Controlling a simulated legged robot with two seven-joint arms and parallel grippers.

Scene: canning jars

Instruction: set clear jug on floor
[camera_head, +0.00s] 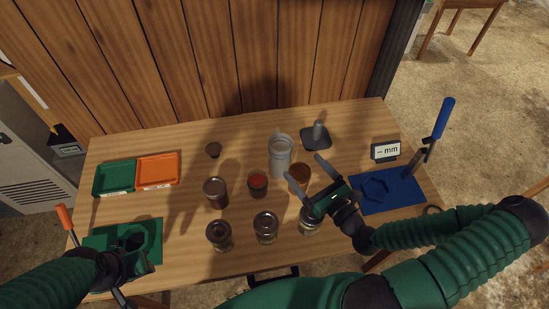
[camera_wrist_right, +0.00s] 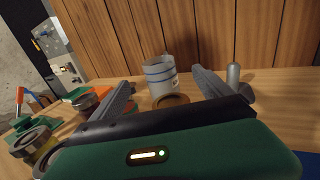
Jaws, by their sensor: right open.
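The clear jug (camera_head: 281,158) stands upright on the wooden table, right of the middle and towards the back. It looks greyish and see-through, and blue bands show on it in the right wrist view (camera_wrist_right: 160,72). My right gripper (camera_head: 303,167) is open and empty, its fingers pointing at the jug from the front right; in the right wrist view the jug shows between the fingertips, a little beyond them. My left gripper (camera_head: 128,262) is low over the front left of the table; its jaws are unclear. Bare floor (camera_head: 485,125) shows right of the table.
An amber-topped jar (camera_head: 299,174) stands close in front of the jug, by my right fingers. Several jars crowd the table's middle and front. A grey press-like stand (camera_head: 316,138) is behind right. A blue mat (camera_head: 400,190), display (camera_head: 386,151), green tray (camera_head: 115,179) and orange tray (camera_head: 158,169) lie outward.

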